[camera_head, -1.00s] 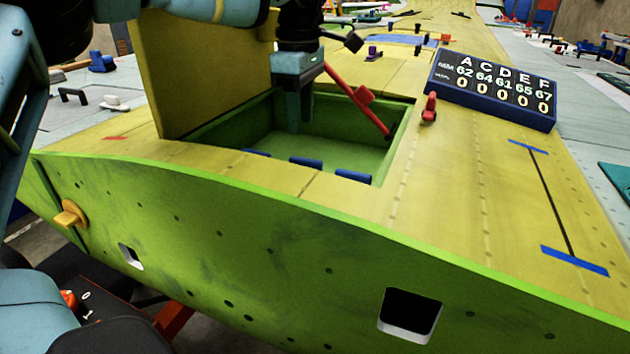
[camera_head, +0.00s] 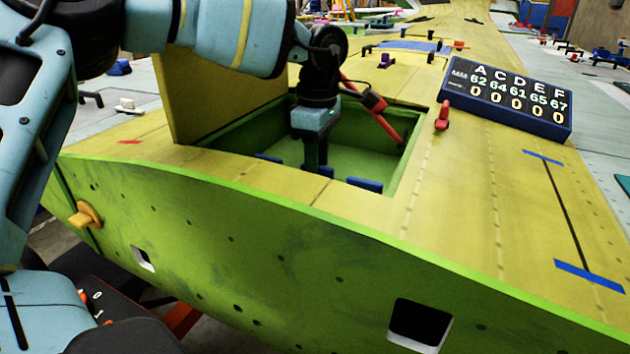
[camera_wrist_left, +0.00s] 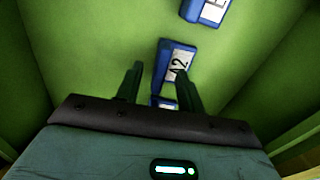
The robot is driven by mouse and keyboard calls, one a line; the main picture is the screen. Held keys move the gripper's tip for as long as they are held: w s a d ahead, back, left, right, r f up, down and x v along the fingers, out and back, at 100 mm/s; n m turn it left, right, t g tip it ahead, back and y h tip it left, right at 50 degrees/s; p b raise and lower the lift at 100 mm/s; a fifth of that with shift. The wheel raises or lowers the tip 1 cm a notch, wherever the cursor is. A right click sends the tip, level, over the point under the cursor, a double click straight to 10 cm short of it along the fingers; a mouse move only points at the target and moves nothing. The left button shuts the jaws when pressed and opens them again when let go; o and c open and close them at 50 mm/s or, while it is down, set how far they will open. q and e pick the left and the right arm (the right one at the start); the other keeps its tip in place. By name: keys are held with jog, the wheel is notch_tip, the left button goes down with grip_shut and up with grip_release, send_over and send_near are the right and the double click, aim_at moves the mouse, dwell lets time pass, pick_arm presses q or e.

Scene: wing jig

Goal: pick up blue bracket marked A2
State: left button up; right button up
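The blue bracket marked A2 (camera_wrist_left: 176,58) shows in the left wrist view, its white label facing up, just beyond my fingertips and nearer the right-hand finger, which overlaps its lower edge. My left gripper (camera_wrist_left: 158,72) is open with its fingers apart; I cannot tell whether one touches the bracket. In the head view my left gripper (camera_head: 314,165) reaches down into the green bay, in front of the middle blue bracket (camera_head: 326,172), whose label does not show there. A small blue and white piece (camera_wrist_left: 163,102) shows between the fingers. My right gripper is not in view.
Other blue brackets sit at the left (camera_head: 268,158) and right (camera_head: 365,185) of the bay's near side. A yellow panel (camera_head: 215,95) stands upright at the bay's left. A red strut (camera_head: 385,125) slants at its right. A display board (camera_head: 508,98) stands further right.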

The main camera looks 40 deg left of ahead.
pick_arm(q)
jog(key=shift+f, duration=0.35)
grip_shut()
